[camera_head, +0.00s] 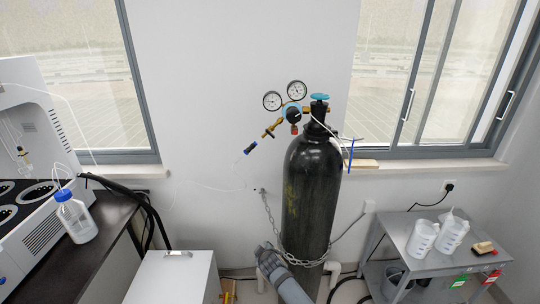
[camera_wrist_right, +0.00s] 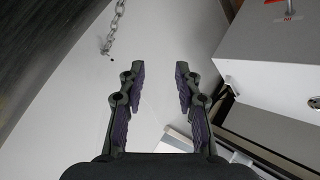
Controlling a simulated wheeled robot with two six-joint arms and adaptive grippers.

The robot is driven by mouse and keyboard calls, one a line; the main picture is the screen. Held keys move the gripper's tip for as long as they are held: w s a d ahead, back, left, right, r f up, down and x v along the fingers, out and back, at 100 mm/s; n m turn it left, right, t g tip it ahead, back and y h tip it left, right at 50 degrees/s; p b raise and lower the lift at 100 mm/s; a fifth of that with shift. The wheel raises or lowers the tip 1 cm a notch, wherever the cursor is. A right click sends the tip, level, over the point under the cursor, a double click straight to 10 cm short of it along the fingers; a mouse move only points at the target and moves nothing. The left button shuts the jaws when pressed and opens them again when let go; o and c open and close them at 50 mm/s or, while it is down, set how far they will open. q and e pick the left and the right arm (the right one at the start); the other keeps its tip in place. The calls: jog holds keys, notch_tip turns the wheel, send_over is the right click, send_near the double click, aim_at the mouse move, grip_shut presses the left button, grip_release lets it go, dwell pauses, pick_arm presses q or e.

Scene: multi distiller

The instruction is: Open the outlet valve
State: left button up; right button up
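A tall black gas cylinder (camera_head: 308,190) stands upright against the wall, held by a chain. On its top sit a teal handwheel (camera_head: 319,97) and a brass regulator (camera_head: 293,113) with two round gauges (camera_head: 272,101). In the head view an arm of mine is low, in front of the cylinder's base. My left gripper is not in view.
A grey cart (camera_head: 400,238) with white jugs (camera_head: 422,238) stands at right. A white cabinet (camera_head: 172,278) is at lower left, and a dark bench (camera_head: 90,250) with a blue-capped bottle (camera_head: 75,218) is farther left. A chain (camera_wrist_right: 115,22) hangs near my right gripper. The wall left of the regulator is clear.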

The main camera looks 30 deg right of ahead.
aim_at(270, 134)
jog(key=w+r+t+h, duration=0.1)
jog(key=w+r, duration=0.1)
jog(key=r, duration=0.4)
jog(key=w+r+t, duration=0.1)
jog(key=w+r, duration=0.2)
jog(key=r, duration=0.3)
jog(key=s+d+r+m+t+h+b, duration=0.1)
jog(key=s+r+t+h, duration=0.15)
jog(key=r, duration=1.25)
jog(key=s+d+r+m+t+h+b, duration=0.1)
jog(key=s+d+r+h+b, duration=0.2)
jog(key=r, duration=1.2)
jog(key=shift+y, duration=0.25)
jog(key=p+x, duration=0.1)
jog(key=x, duration=0.2)
jog(key=p+x, duration=0.1)
jog(key=x, duration=0.2)
jog(key=a+p+x, duration=0.1)
jog(key=p+x, duration=0.1)
jog(key=x, duration=0.1)
jog(key=shift+w, duration=0.25)
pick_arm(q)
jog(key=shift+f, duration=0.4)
pick_arm(e)
jog(key=shift+c, duration=0.2)
jog(key=shift+f, duration=0.1)
grip_shut()
